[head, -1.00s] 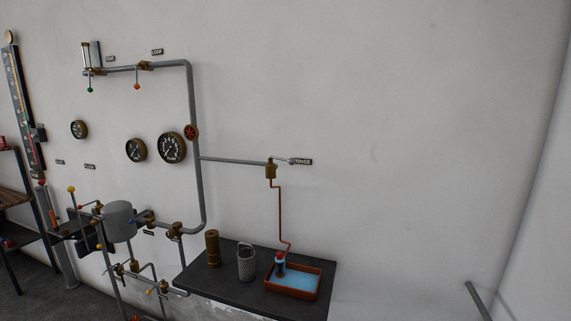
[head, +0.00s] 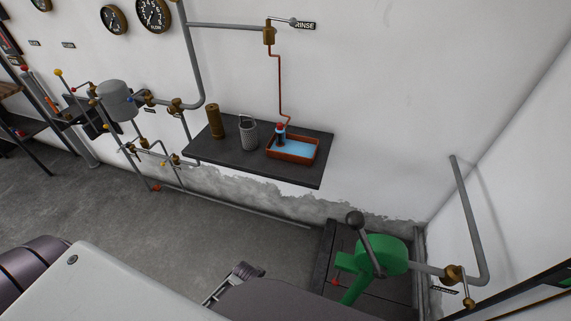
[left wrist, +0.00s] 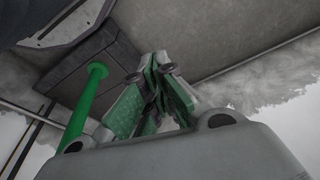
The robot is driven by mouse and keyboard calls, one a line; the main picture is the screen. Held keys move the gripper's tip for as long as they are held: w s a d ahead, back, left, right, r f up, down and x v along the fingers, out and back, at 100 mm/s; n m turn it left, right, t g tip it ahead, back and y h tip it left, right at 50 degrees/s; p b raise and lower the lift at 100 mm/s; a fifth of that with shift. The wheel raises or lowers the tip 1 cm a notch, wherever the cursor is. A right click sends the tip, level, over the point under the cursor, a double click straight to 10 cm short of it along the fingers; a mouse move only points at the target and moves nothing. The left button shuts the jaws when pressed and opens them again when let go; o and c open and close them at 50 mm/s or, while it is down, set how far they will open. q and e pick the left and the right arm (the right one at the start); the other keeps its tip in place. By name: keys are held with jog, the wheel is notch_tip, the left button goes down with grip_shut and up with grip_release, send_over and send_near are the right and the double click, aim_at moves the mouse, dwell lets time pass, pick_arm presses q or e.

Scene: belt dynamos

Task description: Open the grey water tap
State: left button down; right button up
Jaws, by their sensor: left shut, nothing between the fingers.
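A small label there is too small to read. Another brass tap (head: 269,34) with a grey lever pointing right is on the wall by the RINSE label. I cannot tell from the labels which is the grey water tap. In the left wrist view my left gripper (left wrist: 155,88) is shut and empty, its green-padded fingers together above the floor. My right gripper is not identifiable in these frames.
The green pump (head: 381,256) with a dark-knobbed handle stands in a dark floor recess. Its green post (left wrist: 87,105) shows in the left wrist view. A dark wall shelf (head: 222,151) carries a brass cylinder, a mesh basket and an orange tray (head: 314,150) of blue liquid. Pipework fills the left.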

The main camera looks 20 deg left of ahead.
pick_arm(q)
jog(key=w+a+r+t+y, duration=0.1)
jog(key=w+r+t, duration=0.3)
jog(key=w+r, duration=0.75)
jog(key=w+a+r+t+y, duration=0.15)
jog(key=w+r+t, duration=0.3)
jog(key=r, duration=1.45)
jog(key=w+a+r+t, duration=0.25)
jog(key=w+r, duration=0.65)
jog(key=r, duration=0.6)
jog(key=w+d+r+m+t+h, duration=0.25)
jog(key=r+m+h, duration=0.25)
jog(key=r, duration=0.5)
jog(key=w+d+r+m+t+h, duration=0.1)
jog(key=d+r+m+h, duration=0.2)
jog(key=r+m+h, duration=0.45)
jog(key=w+d+r+m+t+h, duration=0.2)
jog(key=r+m, duration=0.2)
jog(key=r, duration=0.8)
jog(key=w+a+r+m+g+y, duration=0.1)
jog(key=a+r+m+g+y, duration=0.1)
jog(key=a, duration=0.6)
jog(key=a+r+m+g+y, duration=0.2)
jog(key=a+r+m+g, duration=0.1)
jog(key=a, duration=0.5)
jog(key=shift+w+r+y, duration=0.3)
jog(key=shift+w+r, duration=0.1)
jog(key=shift+r, duration=0.1)
jog(key=shift+w, duration=0.1)
